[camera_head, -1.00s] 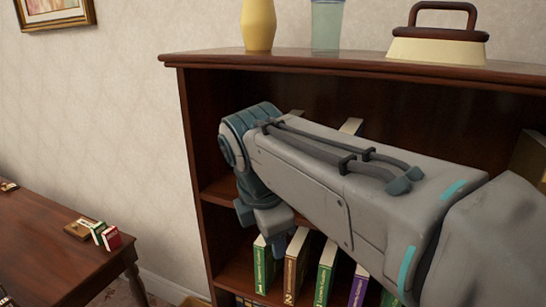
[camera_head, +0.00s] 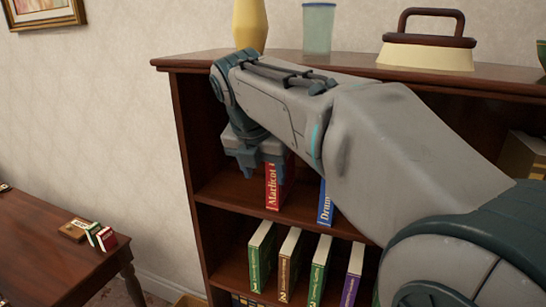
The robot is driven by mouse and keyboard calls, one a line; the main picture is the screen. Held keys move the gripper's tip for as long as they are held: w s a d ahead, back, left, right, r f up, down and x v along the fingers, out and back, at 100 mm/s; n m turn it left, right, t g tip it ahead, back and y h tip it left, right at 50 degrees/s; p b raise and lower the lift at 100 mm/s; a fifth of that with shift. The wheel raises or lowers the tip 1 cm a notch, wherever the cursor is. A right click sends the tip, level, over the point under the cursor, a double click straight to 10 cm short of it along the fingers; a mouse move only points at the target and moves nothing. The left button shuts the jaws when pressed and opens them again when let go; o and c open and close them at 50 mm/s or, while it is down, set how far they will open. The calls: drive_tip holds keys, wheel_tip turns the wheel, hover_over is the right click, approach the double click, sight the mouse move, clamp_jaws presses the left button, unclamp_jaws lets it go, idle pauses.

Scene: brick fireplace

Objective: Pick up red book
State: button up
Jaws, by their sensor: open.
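A red book (camera_head: 279,186) stands upright on the middle shelf of the dark wooden bookcase, its spine with yellow lettering facing me. Its upper part is hidden behind my arm. My gripper (camera_head: 252,172) points down at the left of the red book, in front of the shelf. It is open with nothing seen between its fingers. I cannot tell whether it touches the book. A blue book (camera_head: 326,205) stands to the right on the same shelf, partly covered by my arm. Another red book (camera_head: 107,239) lies among small items on the table at left.
The bookcase (camera_head: 187,130) has a left side wall close to my gripper. Several books, such as a green one (camera_head: 262,255), stand on the shelf below. A yellow vase (camera_head: 250,25), a glass (camera_head: 318,28) and a cream handled object (camera_head: 427,52) stand on top.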

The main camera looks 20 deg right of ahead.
sight(272, 184)
drive_tip(key=shift+w+d, duration=0.55)
drive_tip(key=shift+w, duration=0.3)
drive_tip(key=x, duration=0.4)
drive_tip(key=shift+w+d+f, duration=0.2)
drive_tip(key=shift+w+d, duration=0.05)
drive_tip(key=shift+w, duration=0.15)
drive_tip(key=shift+w+f, duration=0.1)
drive_tip(key=shift+f, duration=0.2)
drive_tip(key=shift+f, duration=0.25)
clamp_jaws()
